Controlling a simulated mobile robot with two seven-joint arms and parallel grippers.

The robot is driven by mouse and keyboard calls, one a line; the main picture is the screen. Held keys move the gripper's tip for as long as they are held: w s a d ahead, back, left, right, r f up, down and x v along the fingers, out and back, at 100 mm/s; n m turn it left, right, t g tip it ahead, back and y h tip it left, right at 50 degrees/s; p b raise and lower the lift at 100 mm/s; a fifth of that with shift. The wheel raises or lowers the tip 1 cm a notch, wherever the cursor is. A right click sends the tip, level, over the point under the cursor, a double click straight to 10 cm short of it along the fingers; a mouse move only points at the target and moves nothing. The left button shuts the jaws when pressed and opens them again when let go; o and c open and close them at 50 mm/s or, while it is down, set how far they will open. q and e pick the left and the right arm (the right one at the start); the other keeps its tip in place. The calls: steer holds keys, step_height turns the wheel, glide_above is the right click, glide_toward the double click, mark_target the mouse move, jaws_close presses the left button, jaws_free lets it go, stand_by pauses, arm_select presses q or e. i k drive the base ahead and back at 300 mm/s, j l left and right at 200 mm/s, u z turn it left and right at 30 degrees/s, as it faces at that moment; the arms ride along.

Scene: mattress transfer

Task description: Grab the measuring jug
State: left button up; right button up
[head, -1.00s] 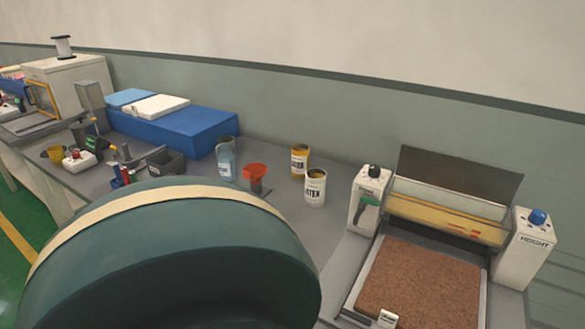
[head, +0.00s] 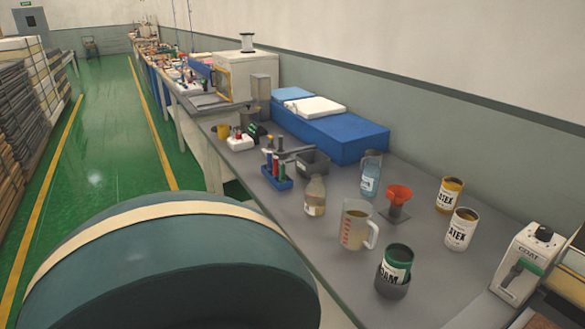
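The measuring jug (head: 354,228) is a clear jug with red markings, a handle on its right side and brownish contents in its lower part. It stands upright on the grey bench (head: 310,255) near the front edge. A green can (head: 397,262) in a dark holder stands to its right, and a clear bottle (head: 315,196) to its left. Neither gripper is in view. A large dark green rounded body with a cream band fills the lower left of the head view and hides part of the floor and the bench's front edge.
A red funnel on a stand (head: 397,202), a blue-tinted container (head: 371,175) and two latex cans (head: 461,229) stand behind the jug. A blue block (head: 335,135) lies farther back. A white control box (head: 520,265) is at right. The green floor aisle (head: 110,130) is clear.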

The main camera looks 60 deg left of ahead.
mark_target(357, 214)
steer(key=u, duration=1.6)
steer(key=i+j+z, duration=0.2)
steer(key=j+z, duration=0.25)
steer(key=j, duration=0.9)
steer(key=j+z, duration=0.5)
steer(key=j, duration=0.85)
